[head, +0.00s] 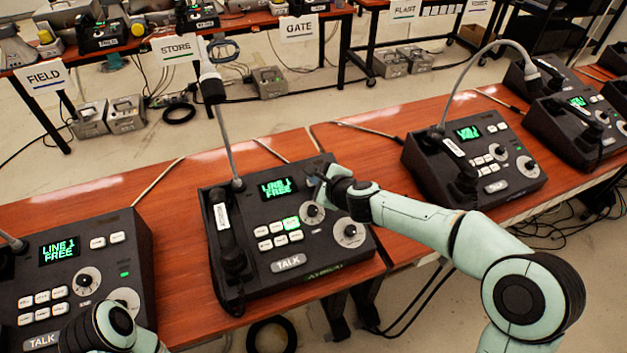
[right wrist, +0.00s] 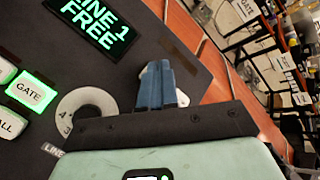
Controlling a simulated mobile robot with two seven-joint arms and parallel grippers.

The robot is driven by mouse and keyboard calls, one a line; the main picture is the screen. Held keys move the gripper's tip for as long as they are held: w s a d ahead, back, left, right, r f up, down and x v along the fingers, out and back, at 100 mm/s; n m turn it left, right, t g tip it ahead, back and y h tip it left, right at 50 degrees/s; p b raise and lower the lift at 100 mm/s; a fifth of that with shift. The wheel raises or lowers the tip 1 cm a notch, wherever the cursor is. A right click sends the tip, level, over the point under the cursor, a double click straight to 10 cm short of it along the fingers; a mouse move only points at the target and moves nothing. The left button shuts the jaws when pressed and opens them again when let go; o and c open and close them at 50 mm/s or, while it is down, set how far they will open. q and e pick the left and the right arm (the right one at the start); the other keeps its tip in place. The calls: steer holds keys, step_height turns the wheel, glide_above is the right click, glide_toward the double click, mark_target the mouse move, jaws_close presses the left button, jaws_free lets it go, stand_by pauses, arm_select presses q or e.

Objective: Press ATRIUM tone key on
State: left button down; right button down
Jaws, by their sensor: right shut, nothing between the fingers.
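The middle desk phone (head: 268,290) is a black console with a green label on its front edge that seems to read ATRIUM. Its screen (head: 278,187) reads LINE 1 FREE. It has two rows of white keys; one key (head: 291,222) is lit green, and in the right wrist view the lit key (right wrist: 30,92) reads GATE. I cannot make out a key marked TONE. My right gripper (head: 319,184) is shut and empty, above the console's upper right, beside the screen and upper dial (head: 312,213). Its blue-grey fingers (right wrist: 163,86) show in the right wrist view. My left gripper is not visible.
A handset (head: 231,245) and a gooseneck microphone (head: 226,145) are on the middle phone's left side. Similar phones stand at the left (head: 120,262) and right (head: 475,140) on the wooden desks. A white TALK bar (head: 288,262) lies below the keys.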

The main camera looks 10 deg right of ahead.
stand_by(0.4)
steer(key=shift+s+r+p, duration=0.1)
steer(key=shift+r+p, duration=0.25)
steer(key=shift+s+d+r+p, duration=0.1)
steer(key=shift+s+r+p, duration=0.15)
steer(key=shift+r+p, duration=0.65)
steer(key=shift+s+r+p, duration=0.25)
steer(key=shift+r+p, duration=0.4)
steer(key=shift+r, duration=0.4)
steer(key=shift+s+d+r+p, duration=0.1)
steer(key=shift+s+r+p, duration=0.15)
steer(key=shift+r+p, duration=0.65)
